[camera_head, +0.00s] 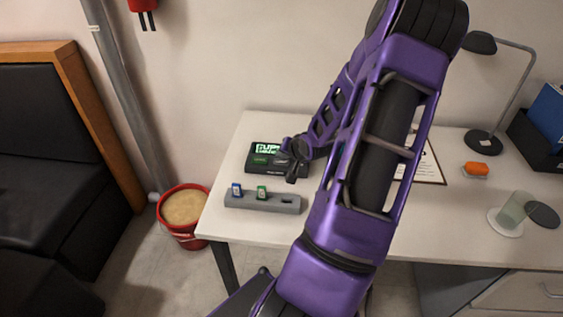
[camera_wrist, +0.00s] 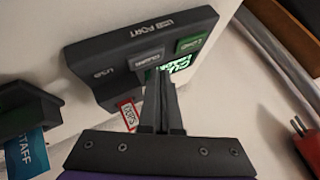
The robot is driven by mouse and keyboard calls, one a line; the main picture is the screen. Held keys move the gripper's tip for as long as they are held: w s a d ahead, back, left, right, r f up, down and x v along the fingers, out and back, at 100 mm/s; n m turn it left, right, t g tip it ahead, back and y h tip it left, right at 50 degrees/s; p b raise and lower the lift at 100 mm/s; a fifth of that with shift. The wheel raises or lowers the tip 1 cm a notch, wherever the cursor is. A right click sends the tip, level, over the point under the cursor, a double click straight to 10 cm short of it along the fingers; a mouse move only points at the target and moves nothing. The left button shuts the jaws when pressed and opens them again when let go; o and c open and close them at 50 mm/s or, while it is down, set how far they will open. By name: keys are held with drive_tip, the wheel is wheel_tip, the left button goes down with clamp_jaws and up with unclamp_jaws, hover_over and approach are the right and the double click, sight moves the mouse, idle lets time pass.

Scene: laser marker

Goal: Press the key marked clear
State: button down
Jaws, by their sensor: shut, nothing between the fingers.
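The dark marker box (camera_head: 262,176) stands on the white table at its back left, with a lit green screen (camera_head: 280,149). In the wrist view the box (camera_wrist: 112,48) shows a grey key (camera_wrist: 146,56), whose small lettering is hard to read but looks like "clear". A green key (camera_wrist: 193,43) sits beside it, and part of the screen (camera_wrist: 177,66) shows. My gripper (camera_head: 292,178) is at the box's right side. In the wrist view its fingers (camera_wrist: 160,76) are together and empty, with tips close to the grey key and overlapping the screen. I cannot tell whether they touch.
A grey holder (camera_head: 290,204) with a blue and a green piece stands in front of the box. A red bucket (camera_head: 182,208) is on the floor left of the table. A lamp (camera_head: 483,142), orange block (camera_head: 475,169) and glass (camera_head: 514,209) stand at the right.

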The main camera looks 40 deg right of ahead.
sight(283, 164)
drive_tip(key=shift+f, duration=0.15)
idle(0.7)
drive_tip(key=shift+f, duration=0.3)
drive_tip(key=shift+f, duration=0.4)
idle(0.5)
drive_tip(key=shift+r, duration=0.1)
drive_tip(key=shift+r+p, duration=0.7)
drive_tip(key=shift+r, duration=0.05)
wheel_tip(283, 164, up, 5)
drive_tip(key=p, duration=0.5)
idle(0.4)
